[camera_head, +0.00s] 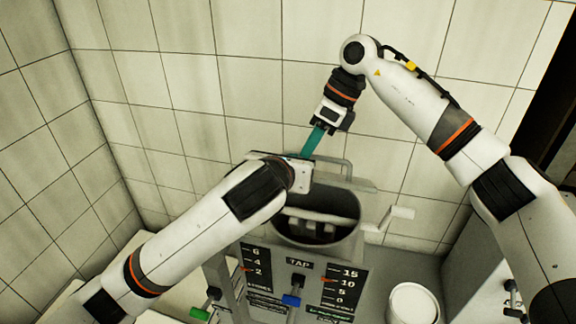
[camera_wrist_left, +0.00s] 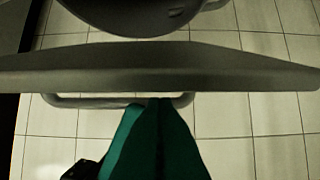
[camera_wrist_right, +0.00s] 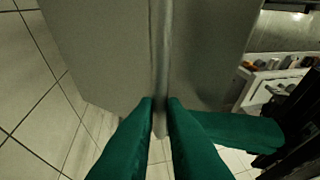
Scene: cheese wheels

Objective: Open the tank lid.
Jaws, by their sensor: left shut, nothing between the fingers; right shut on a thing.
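The grey tank (camera_head: 347,247) stands open at the front, with stirring bars in its dark inside. Its lid (camera_head: 355,184) is raised at the back, seen nearly edge-on, with a loop handle (camera_head: 348,165) on its far side. In the left wrist view the lid (camera_wrist_left: 230,75) crosses as a grey band. My right gripper (camera_head: 308,153) reaches down at the lid's left end. In the right wrist view it (camera_wrist_right: 160,102) is shut on a thin grey part of the lid; which part is unclear. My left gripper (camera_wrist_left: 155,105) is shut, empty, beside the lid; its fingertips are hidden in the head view.
A crank (camera_head: 400,212) sticks out at the tank's right. A panel with scales and a tap (camera_head: 292,300) is in front. A white bucket (camera_head: 412,303) stands at the lower right. The tiled wall (camera_head: 210,60) is close behind. My left forearm passes close by the tank's left side.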

